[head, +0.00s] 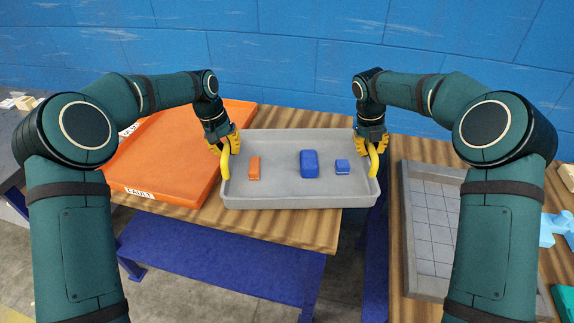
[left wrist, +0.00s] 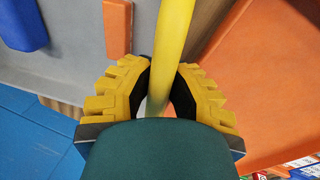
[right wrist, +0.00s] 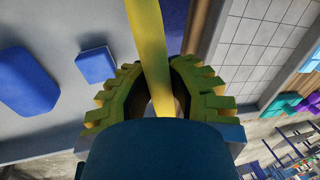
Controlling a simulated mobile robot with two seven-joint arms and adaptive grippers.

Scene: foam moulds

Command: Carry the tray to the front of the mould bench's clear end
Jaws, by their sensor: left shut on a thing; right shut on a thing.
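The grey tray (head: 275,193) has a yellow handle at each end and holds an orange block (head: 254,168), a large blue block (head: 309,164) and a small blue block (head: 342,167). My left gripper (head: 222,148) is shut on the left yellow handle (left wrist: 172,45). My right gripper (head: 374,146) is shut on the right yellow handle (right wrist: 148,40). The tray looks about level, over the right part of a wooden bench (head: 285,230) and the gap beside it. I cannot tell whether it touches the bench.
An orange bin (head: 165,165) labelled "FAULT" lies on the bench left of the tray. On the right, another wooden bench (head: 398,305) carries a grey gridded mould frame (head: 408,240) and blue and teal pieces. A blue wall (head: 290,60) stands behind. A gap separates the benches.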

